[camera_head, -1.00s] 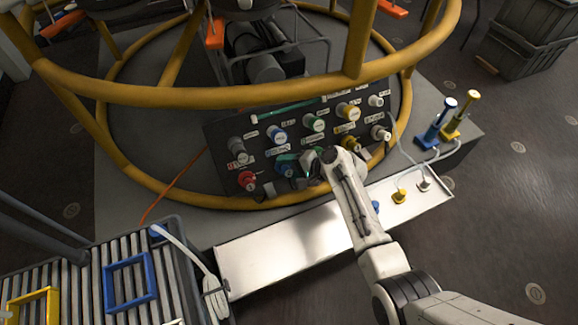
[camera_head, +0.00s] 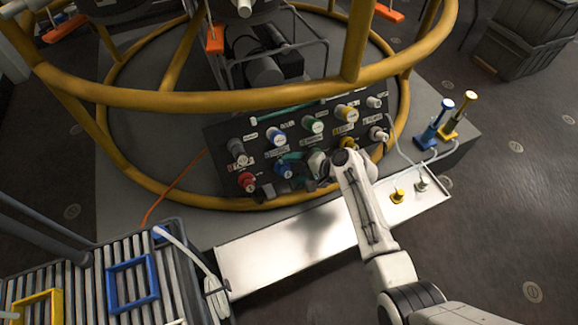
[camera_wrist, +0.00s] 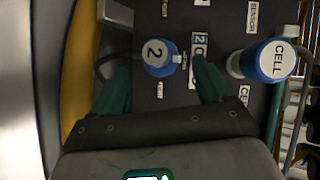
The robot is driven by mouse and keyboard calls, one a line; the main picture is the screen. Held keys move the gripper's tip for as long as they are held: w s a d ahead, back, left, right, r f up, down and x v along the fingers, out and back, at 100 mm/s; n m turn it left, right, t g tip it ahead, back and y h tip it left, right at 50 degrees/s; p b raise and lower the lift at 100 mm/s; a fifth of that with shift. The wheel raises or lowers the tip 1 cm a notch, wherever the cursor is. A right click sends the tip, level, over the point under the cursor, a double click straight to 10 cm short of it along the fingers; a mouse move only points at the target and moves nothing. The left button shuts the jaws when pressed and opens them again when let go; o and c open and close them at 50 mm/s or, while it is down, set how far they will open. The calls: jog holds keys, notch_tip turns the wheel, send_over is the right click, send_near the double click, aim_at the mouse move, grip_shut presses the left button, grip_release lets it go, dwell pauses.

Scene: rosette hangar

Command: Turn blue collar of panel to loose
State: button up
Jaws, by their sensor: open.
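The dark panel (camera_head: 225,135) stands tilted inside the yellow ring frame and carries coloured connectors in rows. A blue collar (camera_head: 276,138) sits in its upper row; a second blue one (camera_head: 283,170) sits below it, beside my gripper (camera_head: 297,166). In the wrist view my gripper (camera_wrist: 161,68) has its teal fingers spread apart, with nothing held. The blue collar with a white cap marked 2 (camera_wrist: 158,58) shows between and just beyond the fingertips. The larger blue collar marked CELL (camera_wrist: 272,62) is right of the right finger. Whether a finger touches a collar cannot be told.
A red connector (camera_head: 247,181) and green one (camera_head: 312,125) are close by on the panel. The yellow ring rail (camera_head: 200,96) passes above it. A white tray (camera_head: 270,255) lies in front, bare on its left. Blue (camera_head: 435,130) and yellow (camera_head: 459,117) plugs stand at right.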

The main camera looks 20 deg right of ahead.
jog(key=p+v, duration=0.1)
jog(key=v, duration=0.6)
jog(key=shift+s+p, duration=0.2)
jog(key=shift+p, duration=0.2)
jog(key=shift+d+r, duration=0.1)
jog(key=shift+r, duration=0.05)
jog(key=s+a+f+n+g+h, duration=0.1)
jog(key=s+n+g+h, duration=0.2)
jog(key=s, duration=0.6)
jog(key=s+a+f+n+g, duration=0.15)
jog(key=s+n, duration=0.25)
jog(key=s, duration=0.4)
jog(key=s+d+r+n+g+h, duration=0.2)
jog(key=s+r, duration=0.2)
jog(key=s, duration=0.3)
jog(key=s+d+r+n+g+h, duration=0.1)
jog(key=s+d+r+n+h, duration=0.15)
jog(key=s, duration=0.55)
notch_tip(320, 180, up, 16)
jog(key=p, duration=1.5)
jog(key=shift+w+a+r+p, duration=0.15)
jog(key=shift+a+r+p, duration=0.1)
jog(key=shift+a+p, duration=0.15)
